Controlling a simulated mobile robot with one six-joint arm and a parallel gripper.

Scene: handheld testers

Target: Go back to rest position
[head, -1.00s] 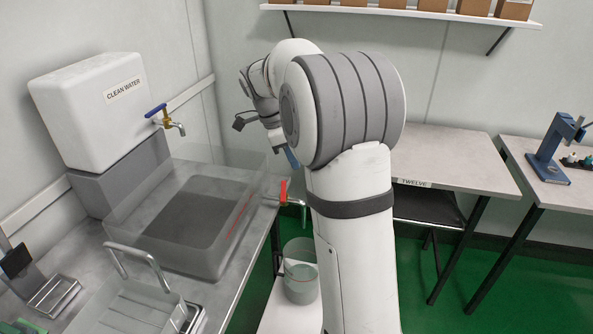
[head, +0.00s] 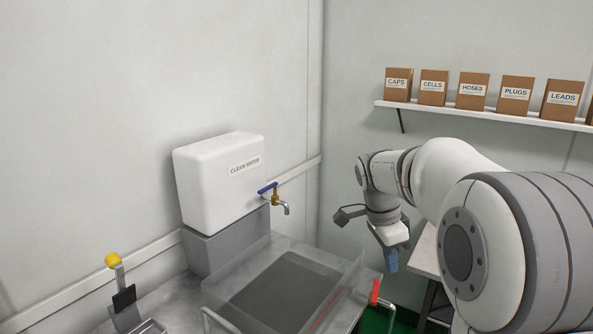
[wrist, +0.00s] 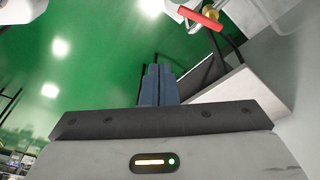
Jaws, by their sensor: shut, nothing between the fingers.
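My gripper (head: 391,262) hangs fingers-down at the right of the head view, beyond the right side of the clear basin and above the floor. Its blue fingers are together with nothing between them. In the wrist view the closed blue fingers (wrist: 158,84) point out over the green floor. My arm is bent, with its large white and grey joint at the lower right of the head view.
A white clean-water tank (head: 218,183) with a blue-handled tap (head: 272,196) stands behind the clear basin (head: 285,285). A red-handled valve (head: 375,291) is close below my gripper. A wall shelf (head: 480,116) holds several labelled boxes. Green floor (wrist: 90,70) lies open below.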

